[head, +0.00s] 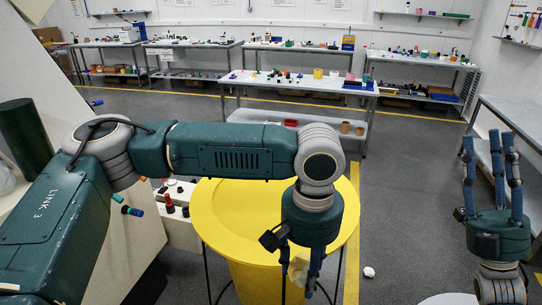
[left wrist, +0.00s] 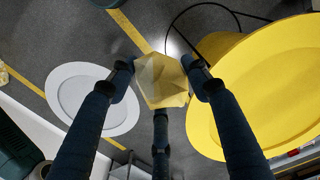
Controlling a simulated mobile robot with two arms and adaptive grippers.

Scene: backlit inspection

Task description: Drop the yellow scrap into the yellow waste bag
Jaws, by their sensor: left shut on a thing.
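The yellow waste bag (head: 217,232) hangs open in a round stand, its wide yellow rim partly hidden behind my left arm. In the left wrist view the bag (left wrist: 285,85) is on the right. My left gripper (head: 302,278) points down and is shut on the yellow scrap (left wrist: 162,82), a faceted pale yellow lump. In the left wrist view the scrap shows against the floor, just left of the bag's rim. In the head view it is mostly hidden between the fingers. My right gripper (head: 490,150) is at the far right, fingers up, open and empty.
A round white rim (left wrist: 68,108) lies left of the scrap in the left wrist view. A small white lump (head: 369,272) is on the floor right of the bag. Cluttered benches (head: 300,86) stand further back, with clear grey floor before them.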

